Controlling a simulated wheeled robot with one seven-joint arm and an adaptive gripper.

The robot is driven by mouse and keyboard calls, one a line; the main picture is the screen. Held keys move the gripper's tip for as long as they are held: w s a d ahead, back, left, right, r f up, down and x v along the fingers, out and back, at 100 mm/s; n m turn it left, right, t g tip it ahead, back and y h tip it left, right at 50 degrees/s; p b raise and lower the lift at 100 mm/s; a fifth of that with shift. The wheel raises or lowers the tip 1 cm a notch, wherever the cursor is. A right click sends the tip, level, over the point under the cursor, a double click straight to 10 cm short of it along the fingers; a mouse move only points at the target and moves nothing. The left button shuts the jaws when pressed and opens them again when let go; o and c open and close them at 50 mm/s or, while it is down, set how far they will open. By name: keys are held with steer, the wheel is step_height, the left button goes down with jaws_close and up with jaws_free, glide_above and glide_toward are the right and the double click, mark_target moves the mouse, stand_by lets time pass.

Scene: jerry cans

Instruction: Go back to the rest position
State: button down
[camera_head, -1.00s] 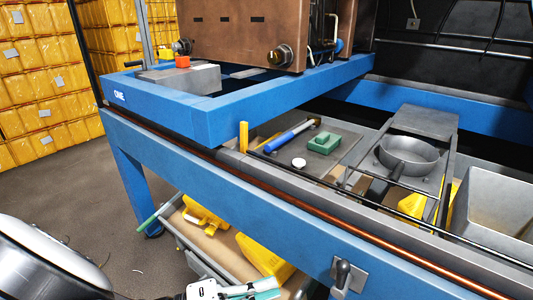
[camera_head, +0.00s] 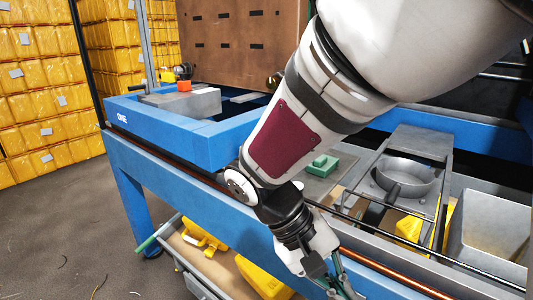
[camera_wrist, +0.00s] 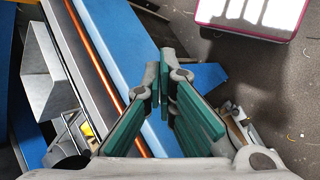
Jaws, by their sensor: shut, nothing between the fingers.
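My gripper (camera_head: 338,285) hangs at the lower middle of the head view, in front of the blue workbench (camera_head: 190,160). In the wrist view, my gripper's green-padded fingers (camera_wrist: 163,82) are drawn together with nothing between them. The bench's blue beam lies behind them in that view; I cannot tell the distance. My white arm crosses the head view from the top right and hides part of the bench top.
A brown panelled unit (camera_head: 225,45) stands on the blue frame. A grey tray holds a green block (camera_head: 323,166), and a round pan (camera_head: 403,178) is to its right. Yellow pieces (camera_head: 205,238) lie on the lower shelf. Open floor (camera_head: 60,230) is at the left.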

steer(key=s+d+r+m+t+y+p, duration=0.1)
steer(key=s+d+r+t+y+p, duration=0.1)
steer(key=s+d+r+t+y, duration=0.5)
steer(key=shift+s+r+m, duration=0.3)
steer(key=shift+s+r, duration=0.5)
steer(key=shift+r, duration=1.65)
steer(key=shift+d, duration=0.1)
